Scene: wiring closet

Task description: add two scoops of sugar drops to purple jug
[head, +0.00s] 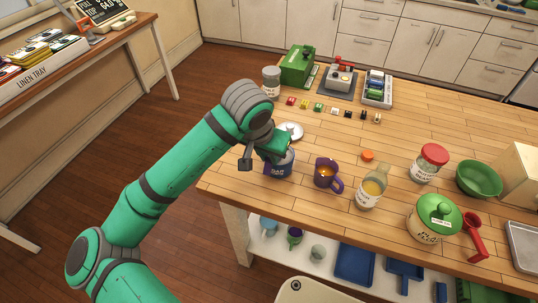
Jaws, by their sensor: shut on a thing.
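A purple jug (325,174) stands upright on the wooden table, with orange-brown contents and its handle to the right. Just left of it is a grey-blue container (281,168) with a dark label that I cannot read clearly. My gripper (279,150) is right over this container's mouth, at or just inside the rim. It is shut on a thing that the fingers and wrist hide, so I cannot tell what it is. A purple patch shows at the container's left side. A round metal lid (291,130) lies behind the gripper. I cannot identify sugar drops in this view.
An orange cap (368,155), red-lidded jar (430,163), green-lidded jar (434,217), red scoop (474,236) and green bowl (478,179) are further right. Small coloured blocks (319,107) line the back.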

